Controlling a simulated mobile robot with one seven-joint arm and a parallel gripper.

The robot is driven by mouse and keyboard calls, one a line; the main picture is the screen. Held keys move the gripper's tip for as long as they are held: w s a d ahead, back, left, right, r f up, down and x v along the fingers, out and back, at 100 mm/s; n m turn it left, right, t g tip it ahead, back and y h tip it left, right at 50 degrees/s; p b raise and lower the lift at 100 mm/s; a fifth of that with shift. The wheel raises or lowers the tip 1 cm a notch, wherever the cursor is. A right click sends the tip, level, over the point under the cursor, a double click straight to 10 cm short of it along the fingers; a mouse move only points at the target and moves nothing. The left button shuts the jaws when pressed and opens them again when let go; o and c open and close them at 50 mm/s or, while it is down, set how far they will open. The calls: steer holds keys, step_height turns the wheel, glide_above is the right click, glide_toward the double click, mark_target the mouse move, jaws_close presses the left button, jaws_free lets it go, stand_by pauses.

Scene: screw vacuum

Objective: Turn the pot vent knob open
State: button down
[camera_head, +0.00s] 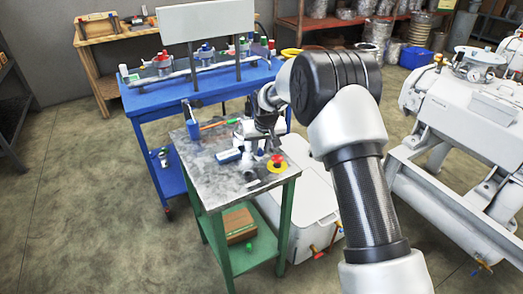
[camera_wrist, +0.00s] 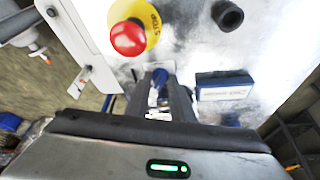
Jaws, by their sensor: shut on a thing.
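My gripper (camera_wrist: 160,74) points down over the grey metal top of a small green-legged table (camera_head: 213,173). In the wrist view its fingers are closed around a small blue part (camera_wrist: 159,79), which looks like the vent knob. A white piece (camera_wrist: 158,115) shows below it, between the fingers. The fingers cover much of the knob, so its turned angle cannot be told. In the head view my gripper (camera_head: 262,138) is at the table's back right, and my arm and wrist partly hide that area. The pot itself cannot be clearly made out.
A red stop button (camera_wrist: 128,38) on a yellow disc stands close to my fingers. A blue-and-white box (camera_wrist: 224,86) and a black fitting (camera_wrist: 227,15) are on the other side. A blue bench (camera_head: 180,100) stands behind, and a white chest (camera_head: 300,210) stands right of the table.

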steer(key=shift+a+m+h, duration=0.1)
steer(key=shift+m+h, duration=0.3)
steer(key=shift+m, duration=0.8)
steer(key=c, duration=1.5)
jaws_free()
steer(key=shift+c, duration=0.2)
